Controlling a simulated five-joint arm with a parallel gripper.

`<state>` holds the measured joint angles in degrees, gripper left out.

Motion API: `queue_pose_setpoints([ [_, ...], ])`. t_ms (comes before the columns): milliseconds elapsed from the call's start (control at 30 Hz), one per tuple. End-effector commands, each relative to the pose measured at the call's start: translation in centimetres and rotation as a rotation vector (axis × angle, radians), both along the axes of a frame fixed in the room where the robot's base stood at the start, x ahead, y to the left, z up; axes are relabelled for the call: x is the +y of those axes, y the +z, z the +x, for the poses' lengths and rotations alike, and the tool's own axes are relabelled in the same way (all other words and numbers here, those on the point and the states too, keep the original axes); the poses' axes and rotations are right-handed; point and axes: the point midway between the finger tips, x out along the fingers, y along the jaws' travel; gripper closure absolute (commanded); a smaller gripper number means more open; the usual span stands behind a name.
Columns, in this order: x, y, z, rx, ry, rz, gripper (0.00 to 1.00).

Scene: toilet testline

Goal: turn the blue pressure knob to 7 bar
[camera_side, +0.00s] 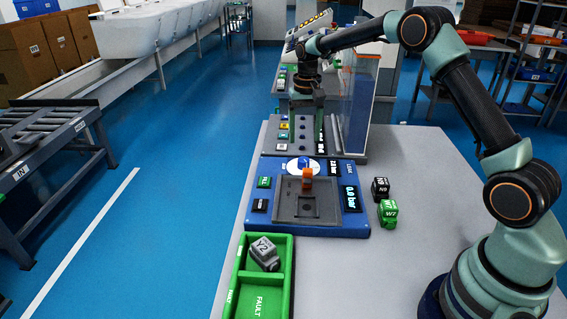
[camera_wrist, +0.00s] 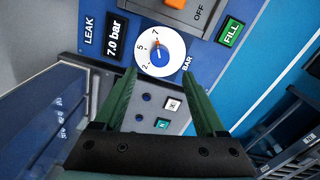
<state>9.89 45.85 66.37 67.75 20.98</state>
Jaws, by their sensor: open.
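The blue pressure knob (camera_wrist: 158,54) sits at the centre of a white round dial (camera_wrist: 148,63) on the blue test panel. In the wrist view its orange mark points towards the 7, and the small display (camera_wrist: 116,38) beside it reads 7.0 bar. In the side view the knob (camera_side: 303,162) is near the panel's back edge. My gripper (camera_wrist: 160,75) is open and empty. Its green fingers are spread near the dial's lower edge, apart from the knob. In the side view my gripper (camera_side: 319,100) hangs above and behind the panel.
The panel carries a grey fixture (camera_side: 318,208) with an orange switch (camera_side: 307,178), and a larger display (camera_side: 350,198) reading 0.0 bar. A green bin (camera_side: 286,287) holds a grey part. Black and green parts (camera_side: 388,212) stand at right. A clear upright screen (camera_side: 359,105) stands behind.

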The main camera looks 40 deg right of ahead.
Motion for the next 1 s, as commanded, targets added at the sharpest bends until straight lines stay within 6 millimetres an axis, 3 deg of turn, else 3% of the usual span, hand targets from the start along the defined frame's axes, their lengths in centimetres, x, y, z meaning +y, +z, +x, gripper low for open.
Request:
queue_pose_setpoints([
  [100, 0.0, 2.2, 0.1, -0.004, 0.0, -0.001, 0.27],
  [300, 0.0, 4.0, 0.1, -0.002, 0.0, 0.0, 0.27],
  [767, 0.1, 4.8, -0.1, -0.008, 0.006, -0.001, 0.27],
  [1000, 1.9, 9.2, -2.6, -0.082, 0.084, -0.015, 0.27],
])
